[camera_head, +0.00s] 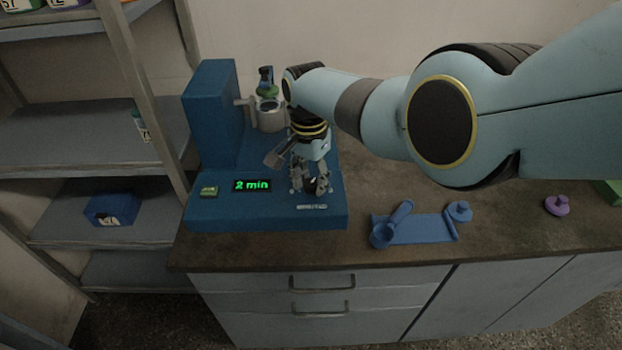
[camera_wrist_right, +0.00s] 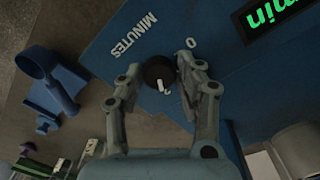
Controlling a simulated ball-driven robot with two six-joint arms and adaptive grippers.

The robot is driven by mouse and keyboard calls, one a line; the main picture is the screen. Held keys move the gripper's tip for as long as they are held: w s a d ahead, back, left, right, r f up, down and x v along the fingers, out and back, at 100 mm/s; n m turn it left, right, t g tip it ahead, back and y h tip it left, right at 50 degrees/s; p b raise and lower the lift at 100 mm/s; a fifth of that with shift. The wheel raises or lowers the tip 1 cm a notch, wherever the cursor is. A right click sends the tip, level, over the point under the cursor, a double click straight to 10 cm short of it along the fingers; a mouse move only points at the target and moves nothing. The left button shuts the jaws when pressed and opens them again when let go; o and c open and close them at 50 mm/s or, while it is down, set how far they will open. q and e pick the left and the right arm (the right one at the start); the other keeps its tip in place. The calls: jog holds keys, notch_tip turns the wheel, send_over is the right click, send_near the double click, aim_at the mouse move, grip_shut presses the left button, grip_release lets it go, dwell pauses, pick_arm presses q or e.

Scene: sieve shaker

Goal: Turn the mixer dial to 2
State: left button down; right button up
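The mixer is the blue machine (camera_head: 212,110) on the counter, and its green display (camera_head: 252,185) reads "2 min". Its black dial (camera_wrist_right: 158,71) is on the front panel, with a white pointer mark turned towards a partly hidden numeral that looks like a 2. My right gripper (camera_wrist_right: 159,66) reaches down over the dial with one finger on each side of it. The fingers look slightly apart from the dial; it also shows in the head view (camera_head: 311,184). My left gripper is not in view.
A metal container (camera_head: 268,115) stands on the machine behind my gripper. A blue tray with a scoop (camera_head: 420,229) and a purple knobbed piece (camera_head: 557,205) lie to the right. Shelves (camera_head: 60,135) stand at the left.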

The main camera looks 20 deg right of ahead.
aim_at(309, 182)
jog(key=shift+o, duration=1.4)
notch_tip(309, 182, up, 12)
jog(key=shift+w+a, duration=0.15)
jog(key=shift+w, duration=0.05)
